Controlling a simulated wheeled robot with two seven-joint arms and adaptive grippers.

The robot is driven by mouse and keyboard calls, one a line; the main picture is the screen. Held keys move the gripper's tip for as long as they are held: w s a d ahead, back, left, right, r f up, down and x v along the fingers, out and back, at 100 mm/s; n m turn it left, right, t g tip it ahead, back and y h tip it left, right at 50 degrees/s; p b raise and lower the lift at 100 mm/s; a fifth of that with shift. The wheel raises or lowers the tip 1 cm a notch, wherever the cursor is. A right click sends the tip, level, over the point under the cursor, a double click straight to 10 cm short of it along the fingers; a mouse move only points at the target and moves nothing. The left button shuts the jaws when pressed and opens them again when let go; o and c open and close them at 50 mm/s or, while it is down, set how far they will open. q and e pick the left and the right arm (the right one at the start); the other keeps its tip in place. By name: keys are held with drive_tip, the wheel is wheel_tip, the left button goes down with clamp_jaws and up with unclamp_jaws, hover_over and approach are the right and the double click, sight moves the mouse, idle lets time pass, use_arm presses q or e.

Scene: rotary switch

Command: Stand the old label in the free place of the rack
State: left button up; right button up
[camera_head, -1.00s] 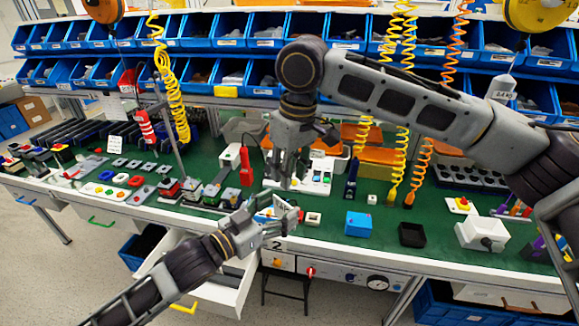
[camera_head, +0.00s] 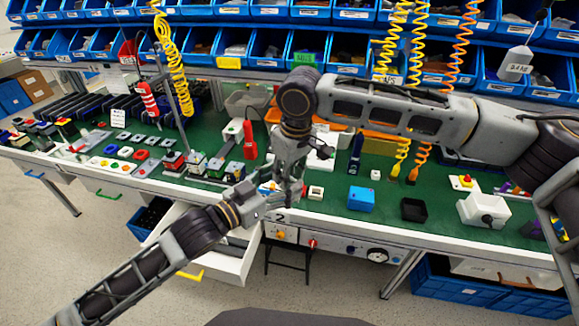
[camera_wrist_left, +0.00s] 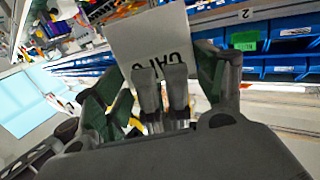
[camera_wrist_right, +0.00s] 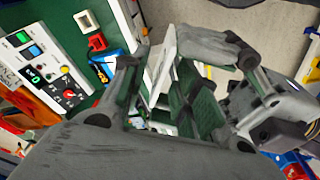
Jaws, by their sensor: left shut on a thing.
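The label is a flat white card (camera_wrist_left: 152,42) with dark lettering, partly readable in the left wrist view. My left gripper (camera_wrist_left: 161,72) is shut on it; in the head view this gripper (camera_head: 268,203) is above the bench's front edge. My right gripper (camera_head: 290,198) comes down from above, right beside the left one, and mostly hides the card there. In the right wrist view the card (camera_wrist_right: 161,66) stands between the spread fingers of my right gripper (camera_wrist_right: 178,58); I cannot tell whether they touch it. I cannot make out the rack or its free place.
A blue box (camera_head: 361,199), a black open box (camera_head: 414,210) and a white box (camera_head: 483,209) stand on the green bench right of the grippers. Rows of switches fill its left side. An open drawer (camera_head: 225,262) juts out below. Coiled yellow cables (camera_head: 181,84) hang above.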

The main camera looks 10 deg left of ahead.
drive_tip(key=shift+f, duration=0.25)
drive_tip(key=shift+c, duration=0.2)
clamp_jaws()
use_arm(q)
drive_tip(key=o, duration=1)
drive_tip(key=shift+c, duration=0.2)
drive_tip(key=shift+f, duration=0.15)
